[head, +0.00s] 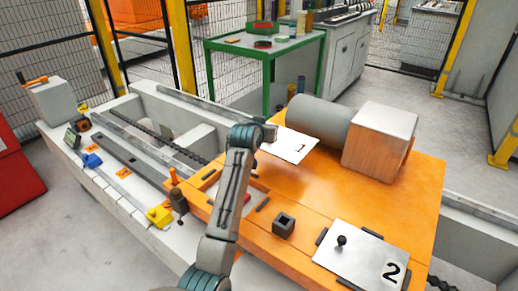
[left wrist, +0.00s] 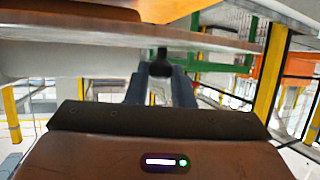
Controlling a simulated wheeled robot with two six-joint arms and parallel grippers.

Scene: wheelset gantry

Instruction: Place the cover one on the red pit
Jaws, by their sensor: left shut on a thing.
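Cover one, a white plate marked 1 (head: 292,146), is held above the orange deck (head: 320,190) in the head view. My left gripper (head: 268,132) is at the plate's left end, largely hidden by its own wrist. In the left wrist view its blue fingers (left wrist: 161,84) are shut on a black knob (left wrist: 162,58), just below a pale plate-like surface. A recess (head: 258,191) with a little red in it lies in the deck, partly hidden behind my left arm. I take it for the red pit. My right gripper is not in view.
Cover two (head: 362,252), with a black knob, lies at the deck's front right. A small dark square block (head: 284,225) stands near the recess. A grey cylinder (head: 318,117) and box (head: 380,140) stand at the back. A green table (head: 265,48) is beyond.

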